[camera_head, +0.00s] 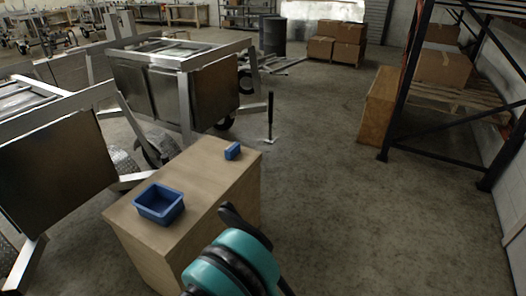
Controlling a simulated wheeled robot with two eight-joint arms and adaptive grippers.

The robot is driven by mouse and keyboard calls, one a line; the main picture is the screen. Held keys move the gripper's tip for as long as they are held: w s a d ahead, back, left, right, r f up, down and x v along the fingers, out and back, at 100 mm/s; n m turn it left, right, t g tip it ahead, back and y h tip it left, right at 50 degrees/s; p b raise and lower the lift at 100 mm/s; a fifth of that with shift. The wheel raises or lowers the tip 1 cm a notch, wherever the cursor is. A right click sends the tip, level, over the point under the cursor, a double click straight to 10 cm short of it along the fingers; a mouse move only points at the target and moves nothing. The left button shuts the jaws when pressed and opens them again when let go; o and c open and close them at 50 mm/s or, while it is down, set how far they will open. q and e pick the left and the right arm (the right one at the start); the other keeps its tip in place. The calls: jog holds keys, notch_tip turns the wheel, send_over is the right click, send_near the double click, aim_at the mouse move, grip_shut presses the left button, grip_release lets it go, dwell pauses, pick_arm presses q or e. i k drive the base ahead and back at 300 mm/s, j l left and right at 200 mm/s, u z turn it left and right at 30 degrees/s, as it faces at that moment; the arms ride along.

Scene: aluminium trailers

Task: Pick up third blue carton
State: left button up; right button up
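One small blue carton (233,151) lies on top of a wooden box-like stand (208,180), near its far edge. An open blue bin (158,204) stands on the same top, nearer and to the left; the part of its inside that shows looks empty. A teal and black arm of mine (236,262) comes up from the bottom edge, in front of the stand's near right corner. I cannot tell which arm it is. No gripper fingers can be made out, and nothing touches the carton.
Aluminium trailers (172,86) with wheels stand left of and behind the stand. A black post on a light foot (270,118) stands on the floor beyond it. A dark rack (397,85) with brown boxes and a wooden crate is at the right. The concrete floor between is clear.

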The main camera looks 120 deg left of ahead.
aim_at(232, 150)
jog(key=u, duration=4.45)
jog(key=i+l+u, duration=0.1)
jog(key=i+l, duration=0.3)
jog(key=i, duration=0.15)
jog(key=i+l+u, duration=0.15)
jog(key=i+l, duration=0.3)
jog(key=i+l+u, duration=0.1)
jog(key=i+l, duration=0.4)
jog(key=i, duration=0.15)
jog(key=i+l+u, duration=0.1)
jog(key=i+l, duration=0.4)
jog(key=i+l+u, duration=0.15)
jog(key=i+l, duration=0.3)
jog(key=l, duration=0.2)
jog(key=i+l+u, duration=0.1)
jog(key=i+l, duration=0.35)
jog(key=l, duration=0.2)
